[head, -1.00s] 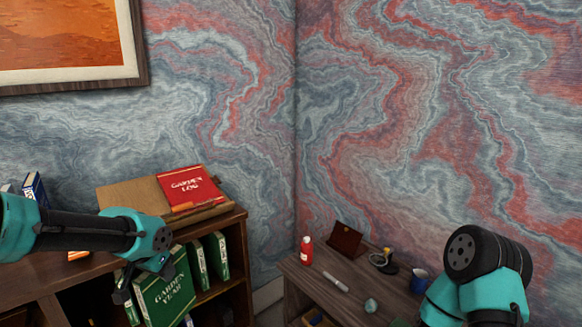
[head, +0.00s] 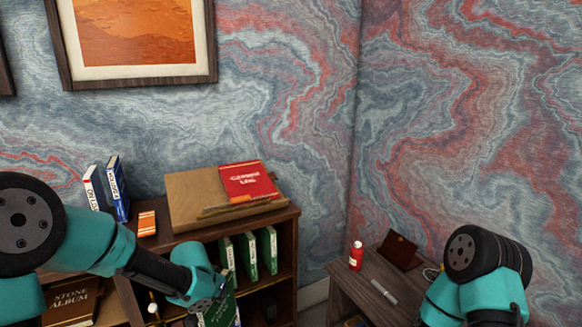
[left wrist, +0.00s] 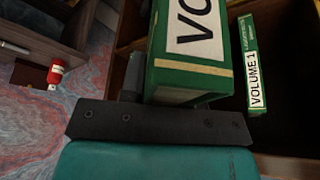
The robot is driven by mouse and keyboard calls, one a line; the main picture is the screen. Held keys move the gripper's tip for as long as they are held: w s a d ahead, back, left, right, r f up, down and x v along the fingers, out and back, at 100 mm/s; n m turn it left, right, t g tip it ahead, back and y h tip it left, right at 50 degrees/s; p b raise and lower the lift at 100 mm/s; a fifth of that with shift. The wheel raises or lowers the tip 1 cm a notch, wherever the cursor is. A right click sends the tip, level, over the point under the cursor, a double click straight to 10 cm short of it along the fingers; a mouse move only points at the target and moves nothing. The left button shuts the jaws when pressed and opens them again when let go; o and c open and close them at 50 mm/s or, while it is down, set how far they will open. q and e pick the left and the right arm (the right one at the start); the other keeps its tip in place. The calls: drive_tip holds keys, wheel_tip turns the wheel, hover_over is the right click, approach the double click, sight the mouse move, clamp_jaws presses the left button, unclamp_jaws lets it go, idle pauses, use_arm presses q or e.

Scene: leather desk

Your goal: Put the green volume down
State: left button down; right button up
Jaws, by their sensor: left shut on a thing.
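My left gripper (head: 217,290) is shut on the green volume (head: 222,314). It holds the book in front of the bookcase, low in the head view, where the lower part is cut off by the picture edge. In the left wrist view the held green volume (left wrist: 190,75) is large and close, with "VO" readable on its white spine label. Another green book (left wrist: 256,65), labelled "VOLUME 1", stands beyond it to the right, apart from it. Several upright green volumes (head: 248,256) stand in the bookcase compartment. My right gripper is not in view; only its arm shows.
The bookcase (head: 290,222) carries a red book (head: 247,182) on a tan slanted board (head: 190,200), blue-and-white books (head: 117,190) and an orange box (head: 147,222). A side desk to the right holds a red bottle (head: 356,257) and a white marker (head: 383,291).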

use_arm(q)
drive_tip(key=shift+f, duration=0.1)
idle(0.4)
drive_tip(key=w+f+n, duration=0.1)
drive_tip(key=w+f, duration=0.2)
drive_tip(key=f, duration=0.6)
drive_tip(key=w+f+n+y, duration=0.1)
drive_tip(key=w+f+n, duration=0.1)
drive_tip(key=f, duration=0.7)
drive_tip(key=shift+w+f+n, duration=0.2)
drive_tip(key=shift+w+n, duration=0.1)
drive_tip(key=shift+w, duration=0.45)
